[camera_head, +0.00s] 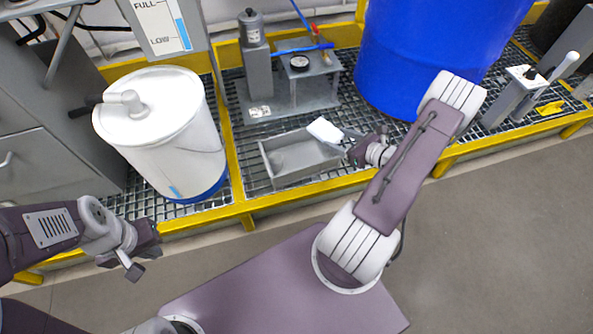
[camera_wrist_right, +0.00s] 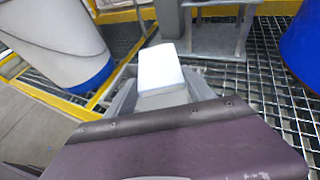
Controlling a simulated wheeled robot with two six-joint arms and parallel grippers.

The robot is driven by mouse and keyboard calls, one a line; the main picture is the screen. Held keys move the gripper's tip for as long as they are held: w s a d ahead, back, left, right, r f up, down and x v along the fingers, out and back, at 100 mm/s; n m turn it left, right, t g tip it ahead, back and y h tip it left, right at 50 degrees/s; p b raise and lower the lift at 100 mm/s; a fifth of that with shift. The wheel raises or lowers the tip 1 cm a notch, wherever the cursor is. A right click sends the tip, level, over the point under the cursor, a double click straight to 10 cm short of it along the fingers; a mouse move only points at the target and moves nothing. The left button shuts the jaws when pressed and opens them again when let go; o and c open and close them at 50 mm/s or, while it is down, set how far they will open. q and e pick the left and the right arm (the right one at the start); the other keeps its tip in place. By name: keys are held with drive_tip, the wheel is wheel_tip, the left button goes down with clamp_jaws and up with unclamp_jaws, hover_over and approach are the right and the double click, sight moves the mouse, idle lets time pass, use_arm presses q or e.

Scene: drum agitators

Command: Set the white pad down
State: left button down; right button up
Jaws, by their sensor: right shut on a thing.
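The white pad (camera_head: 325,131) is held by my right gripper (camera_head: 347,138) above the right part of a grey open tray (camera_head: 290,180). In the right wrist view the white pad (camera_wrist_right: 161,69) shows just beyond my gripper, over the tray (camera_wrist_right: 125,96). The right fingertips are mostly hidden in the wrist view. My left gripper (camera_head: 136,262) is at the lower left, in front of the yellow platform edge and away from the pad. Its fingers look apart with nothing between them.
A white drum (camera_head: 165,140) stands left of the tray. A grey fixture (camera_head: 300,85) with red and blue handles is behind it, and a blue drum (camera_head: 425,50) is at the right. A yellow rail (camera_head: 255,207) edges the grating.

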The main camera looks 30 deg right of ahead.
drive_tip(key=shift+w+a+f+b, duration=1.1)
drive_tip(key=shift+a+f+b, duration=0.5)
drive_tip(key=shift+f+b, duration=0.4)
drive_tip(key=shift+w+a+f+b, duration=1.05)
drive_tip(key=shift+a+f+b, duration=0.6)
drive_tip(key=shift+f, duration=0.5)
drive_tip(key=shift+w+a+f+b, duration=1.1)
drive_tip(key=shift+a+f+b, duration=0.4)
drive_tip(key=shift+f+b, duration=0.55)
drive_tip(key=shift+f, duration=0.1)
